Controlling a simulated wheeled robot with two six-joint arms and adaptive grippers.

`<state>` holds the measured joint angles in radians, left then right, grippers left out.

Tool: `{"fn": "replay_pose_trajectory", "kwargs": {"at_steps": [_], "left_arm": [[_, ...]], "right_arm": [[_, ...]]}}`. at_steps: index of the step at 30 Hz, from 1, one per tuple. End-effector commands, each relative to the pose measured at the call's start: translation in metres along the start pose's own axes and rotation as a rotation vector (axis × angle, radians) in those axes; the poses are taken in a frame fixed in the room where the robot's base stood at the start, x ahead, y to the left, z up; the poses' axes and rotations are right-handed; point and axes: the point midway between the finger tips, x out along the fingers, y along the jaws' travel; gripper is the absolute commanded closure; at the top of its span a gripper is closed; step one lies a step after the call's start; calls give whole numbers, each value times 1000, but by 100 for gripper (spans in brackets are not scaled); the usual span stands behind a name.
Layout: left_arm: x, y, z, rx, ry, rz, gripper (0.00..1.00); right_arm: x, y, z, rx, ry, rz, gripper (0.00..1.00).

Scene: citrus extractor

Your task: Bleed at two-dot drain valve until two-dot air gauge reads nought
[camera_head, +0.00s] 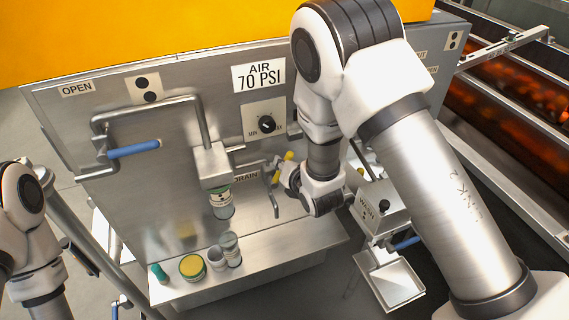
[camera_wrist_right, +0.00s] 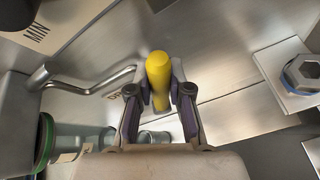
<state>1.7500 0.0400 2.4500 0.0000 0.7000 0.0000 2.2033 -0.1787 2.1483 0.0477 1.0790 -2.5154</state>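A white sign reading "AIR 70 PSI" (camera_head: 258,75) is on the steel panel, with a two-dot plate (camera_head: 148,88) to its left. A yellow handle (camera_head: 289,156) is low on the panel, right of the "DRAIN" label (camera_head: 247,175). In the right wrist view the yellow handle (camera_wrist_right: 159,75) stands between the fingers of my right gripper (camera_wrist_right: 160,98). Whether the fingers press on it is unclear. In the head view my arm partly covers the valve; its dot marking cannot be seen. My left arm is at the left edge; its gripper is out of view.
A bent pipe with a blue handle (camera_head: 133,149) stands out from the panel beside "OPEN" (camera_head: 76,89). A black knob (camera_head: 266,124) is above the drain area. Cups (camera_head: 231,248) and a yellow-topped tin (camera_head: 192,267) stand on the steel shelf (camera_head: 262,262). A "WASH" unit (camera_head: 381,212) is right.

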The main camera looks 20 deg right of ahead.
Motion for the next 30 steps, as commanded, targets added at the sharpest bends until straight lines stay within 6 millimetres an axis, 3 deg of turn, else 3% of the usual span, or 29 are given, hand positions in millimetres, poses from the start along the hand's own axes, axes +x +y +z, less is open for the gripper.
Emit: {"fn": "replay_pose_trajectory", "kwargs": {"at_steps": [2, 12, 24, 30], "left_arm": [[0, 0, 0, 0, 0, 0, 56], [0, 0, 0, 0, 0, 0, 56], [0, 0, 0, 0, 0, 0, 56], [0, 0, 0, 0, 0, 0, 56]], "right_arm": [[0, 0, -1, 0, 1, -1, 55], [-4, 0, 0, 1, 1, 0, 55], [-71, 0, -1, -1, 2, -1, 55], [-75, 0, -1, 0, 2, 0, 55]]}}
